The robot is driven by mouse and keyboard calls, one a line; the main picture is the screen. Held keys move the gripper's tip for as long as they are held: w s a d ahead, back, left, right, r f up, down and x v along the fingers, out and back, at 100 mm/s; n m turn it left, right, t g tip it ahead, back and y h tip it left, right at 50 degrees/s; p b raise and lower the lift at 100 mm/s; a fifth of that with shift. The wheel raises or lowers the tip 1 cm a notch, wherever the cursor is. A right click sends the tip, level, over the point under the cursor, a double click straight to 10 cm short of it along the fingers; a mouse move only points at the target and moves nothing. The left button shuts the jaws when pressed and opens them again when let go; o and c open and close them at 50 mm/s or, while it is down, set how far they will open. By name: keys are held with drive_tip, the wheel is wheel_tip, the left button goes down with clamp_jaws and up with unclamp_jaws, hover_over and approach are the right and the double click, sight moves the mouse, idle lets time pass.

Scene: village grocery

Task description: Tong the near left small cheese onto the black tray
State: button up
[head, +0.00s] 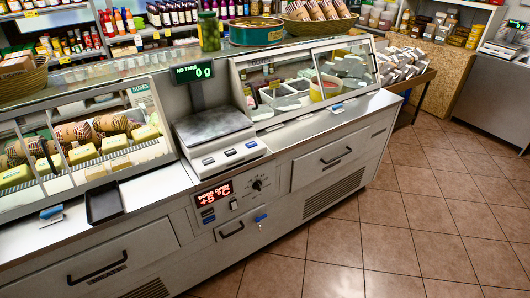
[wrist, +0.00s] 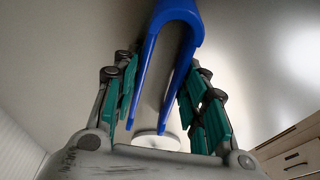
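A row of small yellow cheese blocks lies at the front of the glass case at left in the head view. The leftmost near cheese (head: 15,176) is behind the case front. Larger brown-rinded cheeses (head: 72,131) lie behind the row. The black tray (head: 104,203) lies empty on the steel ledge in front of the case. In the wrist view my gripper (wrist: 160,100) has its teal pads on both sides of blue tongs (wrist: 180,12), apparently gripping them. The tongs' arms are apart with nothing between them. My gripper is not in the head view.
A scale (head: 212,128) stands right of the cheese case, near the tray. A small blue item (head: 51,212) lies on the ledge left of the tray. A second glass case (head: 305,82) is farther right. The tiled floor (head: 400,220) in front is clear.

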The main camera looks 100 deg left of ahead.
wheel_tip(320, 180, up, 12)
drive_tip(key=p, duration=0.8)
drive_tip(key=shift+o, duration=1)
idle(0.8)
